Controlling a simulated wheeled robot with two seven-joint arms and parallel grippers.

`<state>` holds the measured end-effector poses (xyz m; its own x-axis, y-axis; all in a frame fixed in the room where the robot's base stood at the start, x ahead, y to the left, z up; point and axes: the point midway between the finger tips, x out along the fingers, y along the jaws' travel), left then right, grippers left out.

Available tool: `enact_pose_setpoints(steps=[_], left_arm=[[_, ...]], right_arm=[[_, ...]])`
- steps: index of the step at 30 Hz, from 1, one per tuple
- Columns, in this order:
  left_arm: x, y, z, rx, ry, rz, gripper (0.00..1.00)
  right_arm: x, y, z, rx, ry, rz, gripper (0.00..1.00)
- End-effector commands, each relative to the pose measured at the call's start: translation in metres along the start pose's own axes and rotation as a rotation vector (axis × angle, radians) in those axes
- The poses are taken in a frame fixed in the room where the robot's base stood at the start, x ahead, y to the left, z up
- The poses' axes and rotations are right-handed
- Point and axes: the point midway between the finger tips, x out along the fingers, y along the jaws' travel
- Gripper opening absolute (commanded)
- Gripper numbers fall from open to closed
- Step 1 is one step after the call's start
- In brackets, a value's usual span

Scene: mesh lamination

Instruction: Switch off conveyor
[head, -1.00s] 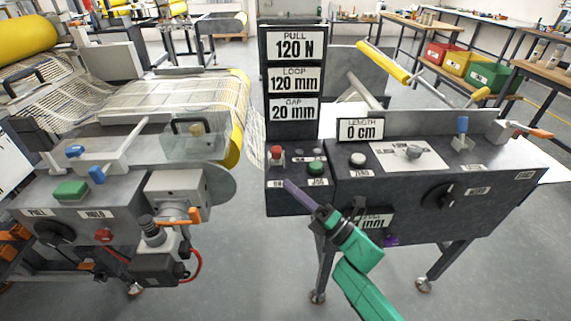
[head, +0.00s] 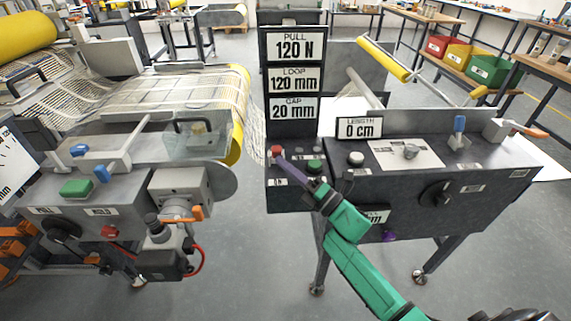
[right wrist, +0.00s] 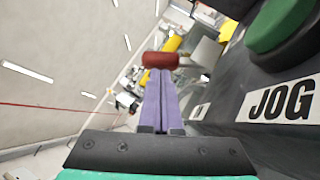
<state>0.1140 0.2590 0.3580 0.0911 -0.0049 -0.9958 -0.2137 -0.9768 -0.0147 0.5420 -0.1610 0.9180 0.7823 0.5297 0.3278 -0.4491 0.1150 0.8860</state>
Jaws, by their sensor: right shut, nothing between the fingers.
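The conveyor's control panel (head: 290,202) is the dark box below the PULL, LOOP and GAP displays. A red button (head: 277,151) stands up at its left end, and a green button (head: 314,166) labelled JOG sits to its right. My right gripper (head: 279,160) is shut and empty, its purple fingertips at the red button's near side. In the right wrist view the closed fingers (right wrist: 160,82) point straight at the red button (right wrist: 160,60) and overlap its lower edge; I cannot tell whether they touch it. The green button (right wrist: 280,30) is at upper right there. My left gripper is not in view.
A white button (head: 356,159) and a black knob (head: 436,196) are on the dark housing to the right. The left machine carries mesh (head: 160,95), a green button (head: 76,189) and orange-handled parts. Open floor lies between the two machines.

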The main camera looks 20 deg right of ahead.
Motion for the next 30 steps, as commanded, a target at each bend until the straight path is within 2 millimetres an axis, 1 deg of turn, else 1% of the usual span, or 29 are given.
enact_pose_setpoints(steps=[1, 10, 14, 17, 20, 24, 27, 30], left_arm=[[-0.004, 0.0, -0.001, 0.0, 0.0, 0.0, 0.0], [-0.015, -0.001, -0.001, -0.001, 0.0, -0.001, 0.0], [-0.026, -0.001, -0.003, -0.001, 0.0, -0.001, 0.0], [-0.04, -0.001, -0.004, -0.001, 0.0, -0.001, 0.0], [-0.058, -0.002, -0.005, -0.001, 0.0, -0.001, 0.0], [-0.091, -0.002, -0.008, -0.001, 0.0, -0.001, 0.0], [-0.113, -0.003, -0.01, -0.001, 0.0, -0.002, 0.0], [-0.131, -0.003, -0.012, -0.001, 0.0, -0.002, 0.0]], right_arm=[[0.001, 0.002, 0.001, 0.005, 0.001, -0.006, 0.0], [0.003, 0.004, 0.003, 0.034, 0.001, -0.035, 0.0], [0.006, 0.008, 0.005, 0.059, 0.001, -0.061, 0.0], [0.009, 0.012, 0.009, 0.091, 0.001, -0.094, 0.0], [0.013, 0.017, 0.013, 0.136, 0.001, -0.139, 0.0], [0.021, 0.022, 0.021, 0.221, 0.002, -0.227, 0.0], [0.026, 0.024, 0.026, 0.289, 0.002, -0.295, 0.0], [0.03, 0.022, 0.031, 0.354, 0.001, -0.363, 0.0]])
